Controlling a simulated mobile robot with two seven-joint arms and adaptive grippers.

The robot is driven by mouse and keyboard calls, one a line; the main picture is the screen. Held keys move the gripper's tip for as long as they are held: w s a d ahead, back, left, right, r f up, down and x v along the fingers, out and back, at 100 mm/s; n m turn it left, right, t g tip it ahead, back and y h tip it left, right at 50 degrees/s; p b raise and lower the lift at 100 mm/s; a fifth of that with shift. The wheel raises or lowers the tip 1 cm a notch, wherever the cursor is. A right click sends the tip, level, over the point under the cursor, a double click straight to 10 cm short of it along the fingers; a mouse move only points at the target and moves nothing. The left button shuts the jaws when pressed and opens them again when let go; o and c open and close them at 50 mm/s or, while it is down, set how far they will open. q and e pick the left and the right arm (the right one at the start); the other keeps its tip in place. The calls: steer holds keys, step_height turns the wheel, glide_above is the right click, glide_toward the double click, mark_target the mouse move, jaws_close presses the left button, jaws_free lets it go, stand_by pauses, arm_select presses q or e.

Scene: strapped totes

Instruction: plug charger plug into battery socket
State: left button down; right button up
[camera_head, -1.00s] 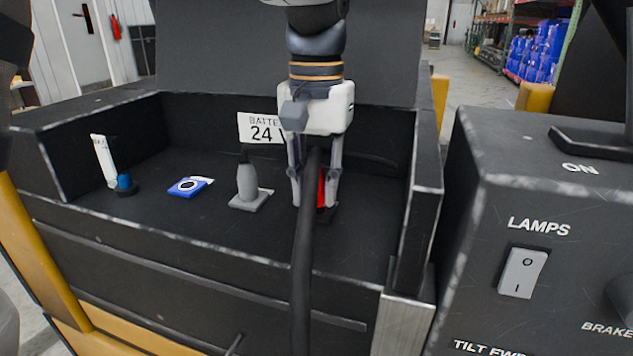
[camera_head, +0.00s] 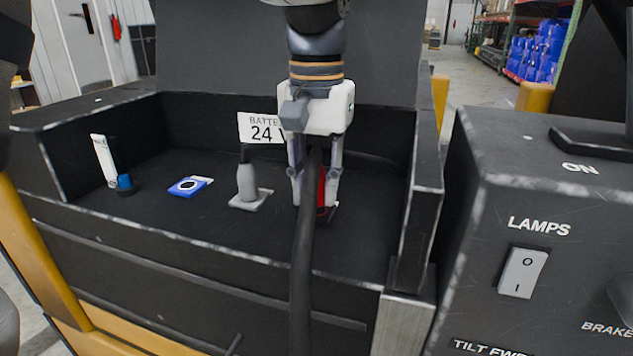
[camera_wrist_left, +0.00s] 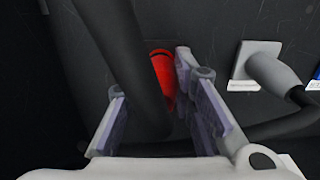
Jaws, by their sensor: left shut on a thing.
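My left gripper (camera_head: 316,185) points straight down into the dark open compartment, and its fingers are shut on the charger plug at the end of a thick black cable (camera_head: 303,260). The cable hangs toward the front and hides most of the plug. A red part (camera_head: 322,190) shows between the fingers, low over the compartment floor. In the left wrist view the red part (camera_wrist_left: 162,75) sits beside the cable (camera_wrist_left: 125,60), between the fingers (camera_wrist_left: 165,115). I cannot tell whether it belongs to the plug or the battery socket, or whether they touch. My right gripper is not in view.
A grey connector (camera_head: 247,184) on a small plate stands just left of the gripper, before a "BATTERY 24 V" label (camera_head: 261,128). A blue tag (camera_head: 187,187) and a blue-capped item (camera_head: 125,184) lie farther left. Compartment walls and a control panel (camera_head: 545,230) bound the right.

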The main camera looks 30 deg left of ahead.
arm_select(q)
steer(key=shift+f, duration=0.6)
steer(key=c, duration=1.3)
jaws_free()
step_height(320, 180, up, 12)
steer(key=shift+r, duration=0.1)
